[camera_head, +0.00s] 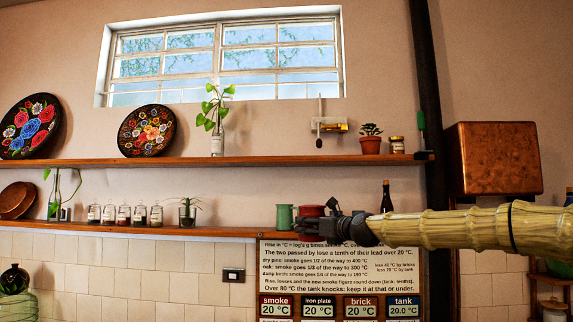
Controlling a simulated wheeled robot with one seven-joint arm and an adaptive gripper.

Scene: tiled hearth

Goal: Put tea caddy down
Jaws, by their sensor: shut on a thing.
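My gripper (312,224) reaches in from the right at the end of my yellow-green arm, in front of the lower wooden shelf (240,231). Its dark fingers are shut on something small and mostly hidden. A red thing (311,210) shows at the fingers; it may be the tea caddy, but I cannot tell its full shape. I also cannot tell whether it touches the shelf. A green mug (284,217) stands on the shelf just left of the fingers.
A dark bottle (387,198) stands behind my arm. Several small jars (124,214) and a potted plant (188,211) stand farther left. The shelf is clear between the plant and the green mug. An upper shelf (270,160) runs above; a sign (330,255) hangs below.

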